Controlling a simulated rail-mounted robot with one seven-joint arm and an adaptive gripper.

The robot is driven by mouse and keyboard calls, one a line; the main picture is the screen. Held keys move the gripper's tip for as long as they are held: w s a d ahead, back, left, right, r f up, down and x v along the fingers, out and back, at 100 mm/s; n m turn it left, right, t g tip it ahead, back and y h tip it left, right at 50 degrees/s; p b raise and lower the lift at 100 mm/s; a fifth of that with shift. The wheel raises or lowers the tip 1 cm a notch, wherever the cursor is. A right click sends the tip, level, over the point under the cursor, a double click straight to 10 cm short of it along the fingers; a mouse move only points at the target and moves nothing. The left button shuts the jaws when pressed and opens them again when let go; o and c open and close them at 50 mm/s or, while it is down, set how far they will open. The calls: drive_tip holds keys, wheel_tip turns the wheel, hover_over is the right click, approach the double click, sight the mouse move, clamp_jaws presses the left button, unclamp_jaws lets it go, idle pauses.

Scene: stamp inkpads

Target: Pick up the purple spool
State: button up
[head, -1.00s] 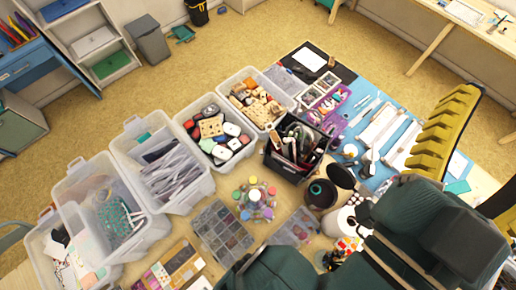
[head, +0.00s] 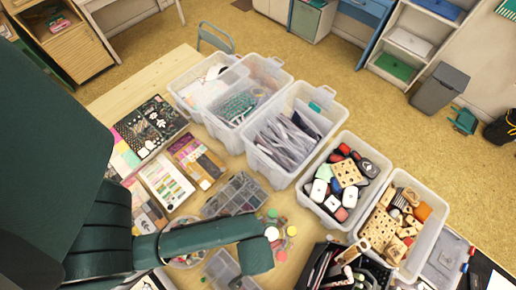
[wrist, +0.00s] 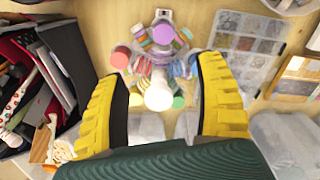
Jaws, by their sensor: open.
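The purple spool (wrist: 163,34) shows its round top in the wrist view, at the far side of a small round stand (wrist: 157,68) that holds several coloured spools around a white knob. My gripper (wrist: 162,72) has its two yellow fingers spread wide on either side of the stand, with nothing between them held. The purple spool lies beyond the fingertips in the picture, between their lines and apart from both. In the head view, my arm partly hides the stand (head: 283,231); the gripper's fingers and the purple spool cannot be made out there.
A black bin of tools (wrist: 72,70) stands left of the stand in the wrist view. A clear compartment box (wrist: 245,42) lies to the right. In the head view, clear bins of stamps (head: 340,222), wooden pieces (head: 433,245) and papers (head: 328,120) line the table's far side.

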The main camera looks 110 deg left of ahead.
wheel_tip(320, 180, down, 10)
drive_tip(key=shift+f+b, duration=0.2)
drive_tip(key=shift+b, duration=0.5)
drive_tip(key=f, duration=0.5)
drive_tip(key=shift+s+f, duration=0.3)
drive_tip(key=shift+f, duration=0.1)
drive_tip(key=c, duration=1.1)
